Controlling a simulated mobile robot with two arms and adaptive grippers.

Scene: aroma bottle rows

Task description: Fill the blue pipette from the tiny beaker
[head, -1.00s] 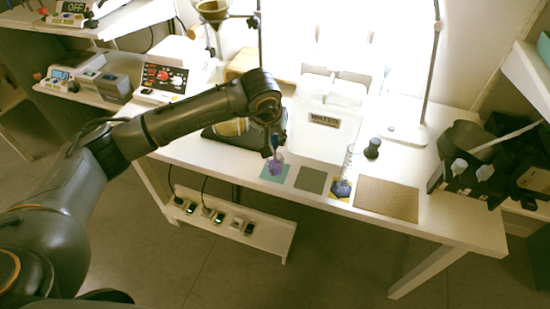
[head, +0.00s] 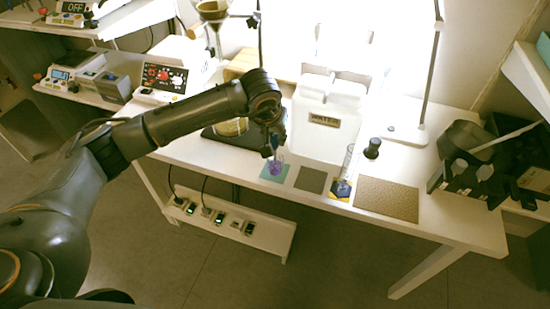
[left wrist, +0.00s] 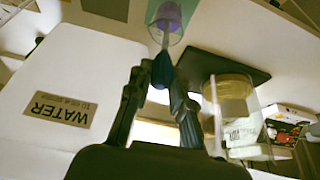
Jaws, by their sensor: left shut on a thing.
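My left gripper (head: 270,143) is shut on the blue pipette (head: 275,142), which points down. In the left wrist view the pipette's blue bulb (left wrist: 162,70) sits between the fingers (left wrist: 160,95). The pipette's tip reaches into a tiny clear beaker (head: 276,168) with purple liquid, which stands on a teal mat (head: 264,174). The beaker also shows at the top of the left wrist view (left wrist: 168,22). How deep the tip sits in the liquid is hard to tell. My right gripper is not in view.
A white water container (head: 312,142) stands just behind the beaker. A grey mat (head: 311,180), a glass cylinder (head: 346,165) on a blue and yellow mat, and a brown mat (head: 388,200) lie to the right. A black rack (head: 462,183) stands at the table's right end.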

